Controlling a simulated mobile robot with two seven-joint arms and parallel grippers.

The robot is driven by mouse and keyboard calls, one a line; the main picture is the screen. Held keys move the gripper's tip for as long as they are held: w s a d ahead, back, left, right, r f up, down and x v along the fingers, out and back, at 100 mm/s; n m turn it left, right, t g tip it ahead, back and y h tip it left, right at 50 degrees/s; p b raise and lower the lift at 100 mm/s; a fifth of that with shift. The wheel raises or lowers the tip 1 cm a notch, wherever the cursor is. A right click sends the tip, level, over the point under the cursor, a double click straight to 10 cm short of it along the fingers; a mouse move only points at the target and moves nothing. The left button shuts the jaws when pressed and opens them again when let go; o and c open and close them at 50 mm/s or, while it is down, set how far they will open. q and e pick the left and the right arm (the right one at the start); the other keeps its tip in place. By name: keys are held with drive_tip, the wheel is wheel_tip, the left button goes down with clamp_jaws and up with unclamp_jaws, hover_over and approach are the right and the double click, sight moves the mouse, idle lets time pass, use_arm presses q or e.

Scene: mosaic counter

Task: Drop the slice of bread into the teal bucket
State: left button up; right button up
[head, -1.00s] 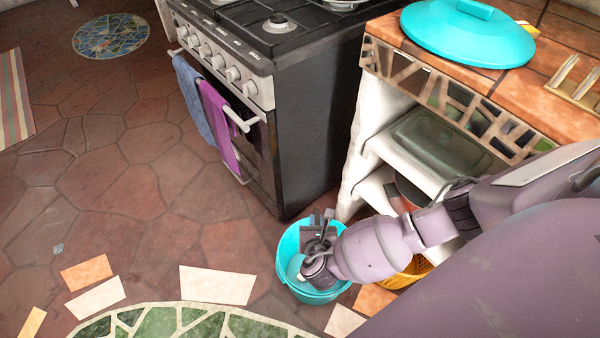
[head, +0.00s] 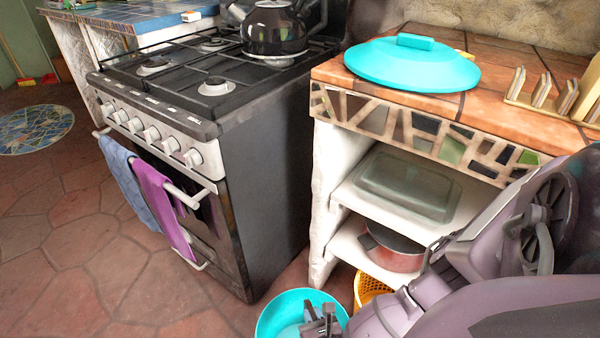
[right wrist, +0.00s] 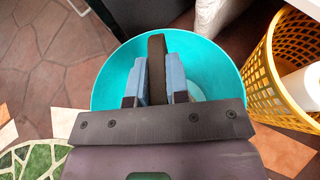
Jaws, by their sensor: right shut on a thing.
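The teal bucket (head: 276,318) stands on the floor at the bottom of the head view, partly cut off by the frame edge. It fills the middle of the right wrist view (right wrist: 112,92). My right gripper (head: 322,322) is over the bucket's opening. In the right wrist view, the right gripper (right wrist: 158,82) is shut on the dark brown slice of bread (right wrist: 156,62), seen edge-on between its two fingers. The slice is over the bucket's opening; its height above the bottom is hard to tell. My left gripper is not in view.
A yellow basket (right wrist: 258,82) stands just right of the bucket, with a white roll-like thing in it. The black stove (head: 262,170) and the tiled counter with shelves (head: 325,190) stand behind. Open tiled floor (head: 70,270) lies to the left.

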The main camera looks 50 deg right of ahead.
drive_tip(key=shift+f, duration=0.45)
drive_tip(key=shift+w+r, duration=0.1)
drive_tip(key=o, duration=0.7)
